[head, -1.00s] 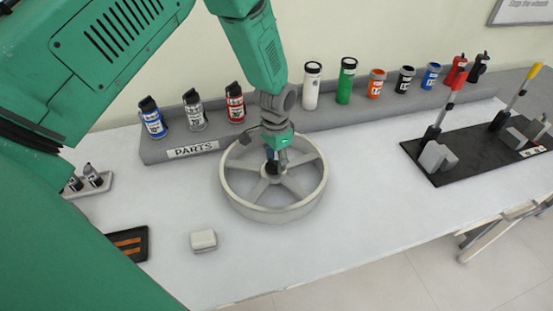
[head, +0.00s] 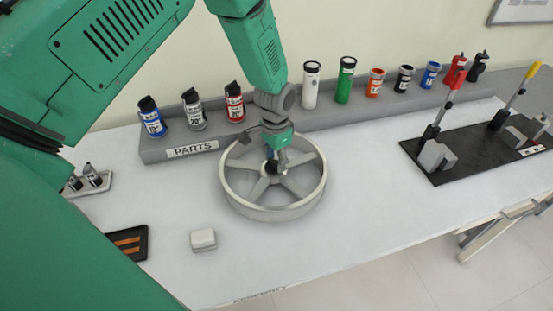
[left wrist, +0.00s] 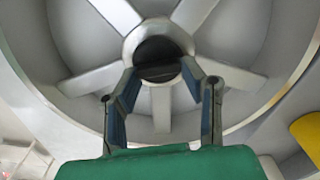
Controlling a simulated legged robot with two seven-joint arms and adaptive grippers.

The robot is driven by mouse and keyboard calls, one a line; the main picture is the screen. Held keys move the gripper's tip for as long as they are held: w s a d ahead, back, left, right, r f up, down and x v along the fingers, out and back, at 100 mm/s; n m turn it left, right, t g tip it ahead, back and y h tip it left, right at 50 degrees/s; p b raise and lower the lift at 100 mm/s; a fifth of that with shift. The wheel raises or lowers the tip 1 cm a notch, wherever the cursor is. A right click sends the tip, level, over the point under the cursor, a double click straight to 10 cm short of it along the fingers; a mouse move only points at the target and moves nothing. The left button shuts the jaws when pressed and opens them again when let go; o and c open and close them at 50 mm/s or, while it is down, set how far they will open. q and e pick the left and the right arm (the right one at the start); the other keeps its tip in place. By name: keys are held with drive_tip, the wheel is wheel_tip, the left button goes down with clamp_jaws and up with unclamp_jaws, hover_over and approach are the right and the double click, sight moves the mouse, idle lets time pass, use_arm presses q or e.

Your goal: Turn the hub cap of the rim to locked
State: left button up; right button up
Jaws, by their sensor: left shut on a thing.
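The grey spoked rim (head: 290,205) lies flat on the white bench, below my left arm. My left gripper (head: 272,167) points down at the rim's centre. In the left wrist view, its fingers (left wrist: 160,78) are closed in on the dark hub cap (left wrist: 158,50) inside the rim's round hub opening. The fingers are shut on the hub cap. The rim (left wrist: 90,72) fills most of that view, its spokes running out from the hub. The cap's markings and its turn position cannot be read. My right gripper is not in view.
A grey PARTS rack (head: 185,150) with several cans and bottles runs behind the rim. A black board (head: 470,150) with upright levers is at the right. A small white block (head: 203,239) and a dark tray (head: 128,243) lie at front left.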

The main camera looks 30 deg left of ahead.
use_arm(q)
drive_tip(key=o, duration=1.1)
drive_tip(key=shift+r, duration=0.1)
drive_tip(key=shift+o, duration=0.2)
wheel_tip(320, 180, up, 12)
